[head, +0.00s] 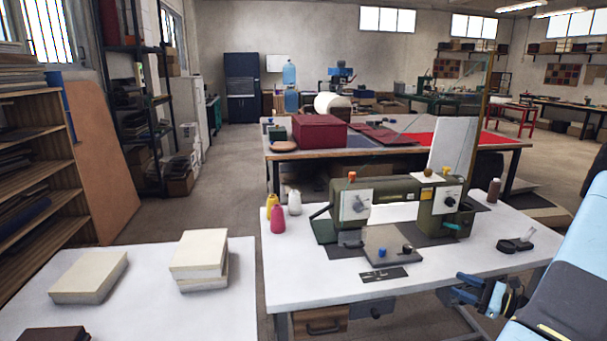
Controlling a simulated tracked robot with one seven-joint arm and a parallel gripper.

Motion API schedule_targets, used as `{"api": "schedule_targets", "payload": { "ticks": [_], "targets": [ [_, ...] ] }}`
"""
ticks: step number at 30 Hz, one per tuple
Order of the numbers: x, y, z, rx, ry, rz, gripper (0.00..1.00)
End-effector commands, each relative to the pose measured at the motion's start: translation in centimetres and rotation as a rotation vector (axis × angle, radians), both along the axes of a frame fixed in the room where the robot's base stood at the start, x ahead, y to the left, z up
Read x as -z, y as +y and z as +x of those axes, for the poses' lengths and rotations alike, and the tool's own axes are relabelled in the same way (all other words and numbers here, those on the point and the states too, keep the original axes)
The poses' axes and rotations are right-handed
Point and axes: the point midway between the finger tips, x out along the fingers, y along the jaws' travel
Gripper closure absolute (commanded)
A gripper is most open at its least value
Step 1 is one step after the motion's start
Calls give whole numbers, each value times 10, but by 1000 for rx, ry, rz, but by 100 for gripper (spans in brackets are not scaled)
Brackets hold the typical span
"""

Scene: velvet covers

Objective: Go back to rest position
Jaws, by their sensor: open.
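My gripper (466,287) shows at the lower right, small and dark with blue parts. It is open, and I see nothing between its fingers. In the picture it overlaps the front right edge of the white worktable (290,262); I cannot tell its exact gap to the edge. My light blue and dark grey arm fills the right edge of the view. An olive-green machine (398,201) stands on the worktable, behind and left of my gripper, apart from it.
Yellow, pink and white thread cones (278,217) stand left of the machine. A black tool (515,245) and a brown bottle (493,190) are on the worktable's right side. Stacks of pale blocks (200,254) lie on a left table (150,300). Floor shows between the tables.

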Motion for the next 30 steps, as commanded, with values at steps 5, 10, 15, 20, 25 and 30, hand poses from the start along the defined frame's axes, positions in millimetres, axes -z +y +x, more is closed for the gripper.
{"api": "schedule_targets", "payload": {
  "ticks": [5, 10, 15, 20, 25, 30],
  "targets": [
    [-46, 42, 10, -174, 6, -135, 47],
    [-84, 81, 10, -327, 9, -264, 47],
    [-118, 119, 5, -471, 5, -403, 47],
    [-147, 153, -5, -598, -6, -540, 47],
    [-175, 185, -20, -720, -24, -692, 47],
    [-201, 213, -38, -831, -53, -849, 47]
  ]
}}
